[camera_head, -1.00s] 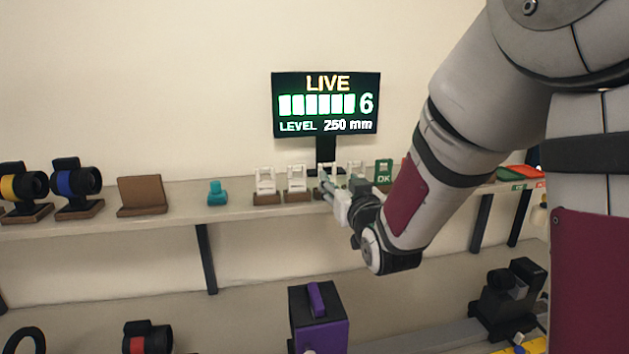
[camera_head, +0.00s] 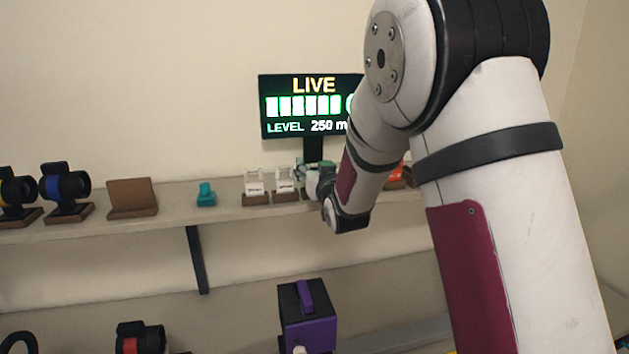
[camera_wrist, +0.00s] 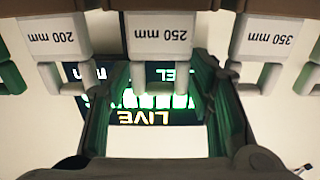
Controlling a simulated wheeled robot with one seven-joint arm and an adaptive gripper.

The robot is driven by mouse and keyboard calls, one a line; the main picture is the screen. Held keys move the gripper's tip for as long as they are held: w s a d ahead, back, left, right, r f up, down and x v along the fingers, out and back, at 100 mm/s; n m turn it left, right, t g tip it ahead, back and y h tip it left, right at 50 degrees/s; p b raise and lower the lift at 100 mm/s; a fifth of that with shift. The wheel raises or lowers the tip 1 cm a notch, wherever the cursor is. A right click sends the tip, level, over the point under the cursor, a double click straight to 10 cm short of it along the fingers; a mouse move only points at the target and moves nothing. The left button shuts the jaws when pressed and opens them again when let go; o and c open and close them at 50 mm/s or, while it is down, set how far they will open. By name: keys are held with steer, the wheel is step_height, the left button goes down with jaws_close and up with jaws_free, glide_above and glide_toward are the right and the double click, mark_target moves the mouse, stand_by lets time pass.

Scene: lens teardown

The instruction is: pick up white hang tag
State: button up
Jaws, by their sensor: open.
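White hang tags stand in a row in the wrist view, upside down, lettered 200 mm (camera_wrist: 57,37), 250 mm (camera_wrist: 158,36) and 350 mm (camera_wrist: 268,38). Each has two pale prongs or a loop. My gripper (camera_wrist: 158,95) is open. Its two dark fingers lie to either side of the 250 mm tag's loop, with a gap to each side. In the head view my gripper (camera_head: 311,176) is at the shelf below the screen. Two white tags (camera_head: 254,185) (camera_head: 285,182) show left of it; the tag at my gripper is hidden there.
A wall screen (camera_head: 308,107) reading LIVE and LEVEL 250 mm stands behind the shelf (camera_head: 170,213). A teal piece (camera_head: 206,196), a brown stand (camera_head: 132,196) and camera-like lenses (camera_head: 66,185) are to the left. A purple and black box (camera_head: 307,318) stands lower down.

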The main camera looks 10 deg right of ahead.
steer(key=c, duration=0.7)
steer(key=shift+r, duration=0.1)
steer(key=shift+r, duration=0.45)
steer(key=s+a+r, duration=0.1)
steer(key=s+a, duration=0.1)
steer(key=s, duration=0.2)
steer(key=s+a+r+b, duration=0.1)
steer(key=s+a, duration=0.2)
steer(key=s, duration=0.2)
steer(key=s+a+r, duration=0.2)
steer(key=s+a, duration=0.1)
steer(key=s, duration=0.1)
steer(key=shift+s+a+b, duration=0.2)
steer(key=shift+s+b, duration=0.15)
